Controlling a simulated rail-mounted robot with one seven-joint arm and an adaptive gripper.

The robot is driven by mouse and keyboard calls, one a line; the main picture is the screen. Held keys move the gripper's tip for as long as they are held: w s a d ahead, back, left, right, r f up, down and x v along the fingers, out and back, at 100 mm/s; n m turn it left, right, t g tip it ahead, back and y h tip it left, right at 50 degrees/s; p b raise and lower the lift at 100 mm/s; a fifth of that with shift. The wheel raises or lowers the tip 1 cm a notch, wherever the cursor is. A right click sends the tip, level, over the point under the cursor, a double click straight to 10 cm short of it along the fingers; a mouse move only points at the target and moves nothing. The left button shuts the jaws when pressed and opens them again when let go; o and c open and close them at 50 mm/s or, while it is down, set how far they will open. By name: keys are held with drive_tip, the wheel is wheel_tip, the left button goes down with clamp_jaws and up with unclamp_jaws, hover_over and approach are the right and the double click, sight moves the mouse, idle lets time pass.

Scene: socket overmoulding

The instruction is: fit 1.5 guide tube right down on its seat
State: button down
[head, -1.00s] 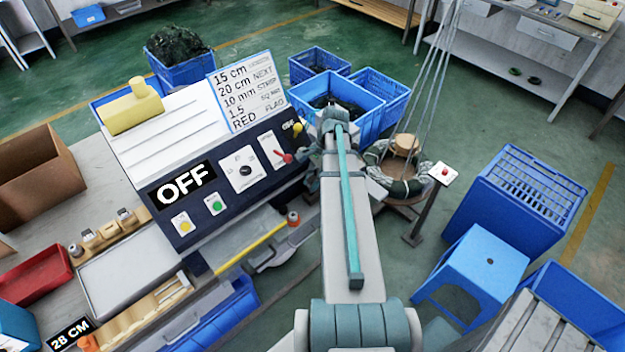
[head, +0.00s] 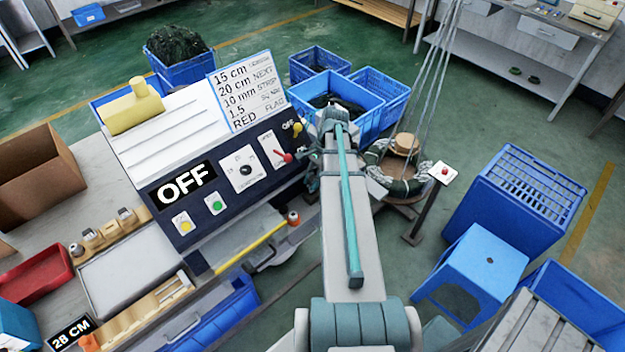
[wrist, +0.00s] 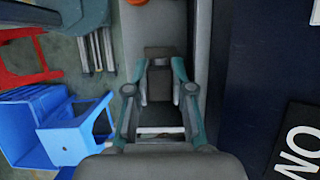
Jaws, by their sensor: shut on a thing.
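In the wrist view my gripper (wrist: 160,80) points away from the camera, with its two teal-grey fingers closed in on a small dark grey-brown piece (wrist: 158,53). This piece appears to be the 1.5 guide tube; no marking on it can be read. The seat is not clearly visible, and I cannot tell whether the tube touches it.
A wooden rack (head: 110,238) with several small fittings, a grey tray (head: 135,270) and a red bin (head: 35,278) are on the bench at left. A wire coil (head: 395,170) and a blue stool (head: 472,272) stand right of my arm.

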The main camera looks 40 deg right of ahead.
drive_tip(key=shift+f+b, duration=0.8)
drive_tip(key=shift+f, duration=1)
drive_tip(key=c, duration=0.9)
unclamp_jaws()
drive_tip(key=v, duration=1.2)
